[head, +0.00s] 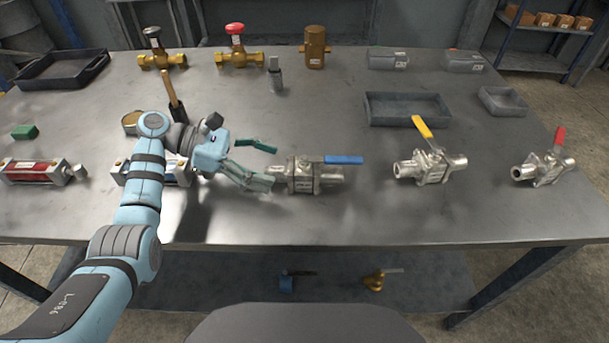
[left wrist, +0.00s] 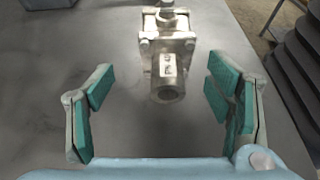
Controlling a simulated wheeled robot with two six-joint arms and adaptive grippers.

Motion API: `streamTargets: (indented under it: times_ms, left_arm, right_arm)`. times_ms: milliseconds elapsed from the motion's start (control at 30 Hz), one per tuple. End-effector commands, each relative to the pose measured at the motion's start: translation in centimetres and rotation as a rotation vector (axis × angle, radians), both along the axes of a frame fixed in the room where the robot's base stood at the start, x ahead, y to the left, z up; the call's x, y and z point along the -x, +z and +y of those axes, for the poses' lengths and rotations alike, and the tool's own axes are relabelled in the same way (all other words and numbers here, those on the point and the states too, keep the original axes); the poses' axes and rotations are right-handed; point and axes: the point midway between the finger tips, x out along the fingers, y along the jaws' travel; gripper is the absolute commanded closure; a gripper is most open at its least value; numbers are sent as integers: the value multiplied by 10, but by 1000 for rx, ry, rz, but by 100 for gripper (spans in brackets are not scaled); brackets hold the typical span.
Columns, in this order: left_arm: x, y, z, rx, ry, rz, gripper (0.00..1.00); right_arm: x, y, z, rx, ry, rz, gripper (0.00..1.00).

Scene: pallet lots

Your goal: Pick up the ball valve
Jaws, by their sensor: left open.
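Three steel ball valves lie in a row on the metal table. The blue-handled ball valve (head: 308,175) is nearest my left gripper (head: 264,163); the yellow-handled valve (head: 430,165) and the red-handled valve (head: 545,168) lie farther right. My left gripper is open, with its green-padded fingers pointing right at the left end of the blue-handled valve. In the left wrist view the valve (left wrist: 168,65) lies ahead, its near pipe end between the open fingers (left wrist: 163,105), with a gap on both sides. Its handle is not clear there. My right gripper is not in view.
Brass valves with black (head: 158,55) and red (head: 238,55) handwheels stand at the back. A grey tray (head: 407,121) lies behind the yellow-handled valve. A cylinder with a red body (head: 38,172) lies at left. The table front is clear.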

Motion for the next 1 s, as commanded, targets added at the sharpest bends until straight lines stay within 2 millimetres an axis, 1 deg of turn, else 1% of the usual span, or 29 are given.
streamTargets:
  times_ms: [67, 200, 300, 400, 533, 567, 600, 667, 1000]
  left_arm:
    - [1, -3, -9, 0, -1, -3, 27]
    - [9, -9, -35, 1, -2, -2, 27]
    - [9, -16, -50, 1, 0, -1, 27]
    - [9, -16, -54, 0, 0, -1, 27]
    - [9, -15, -54, 0, 1, -1, 27]
    - [9, -15, -54, 0, 1, -1, 30]
    - [9, -15, -53, 0, 1, -1, 36]
    - [9, -15, -53, 0, 1, -1, 46]
    - [9, -15, -53, 0, 1, -1, 100]
  right_arm:
    - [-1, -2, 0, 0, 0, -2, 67]
    - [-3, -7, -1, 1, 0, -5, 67]
    - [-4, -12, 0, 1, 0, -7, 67]
    - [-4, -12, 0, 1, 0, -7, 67]
    - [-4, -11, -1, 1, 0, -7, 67]
    - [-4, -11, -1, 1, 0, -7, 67]
    - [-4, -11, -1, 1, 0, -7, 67]
    - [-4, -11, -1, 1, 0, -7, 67]
    - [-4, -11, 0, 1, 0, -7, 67]
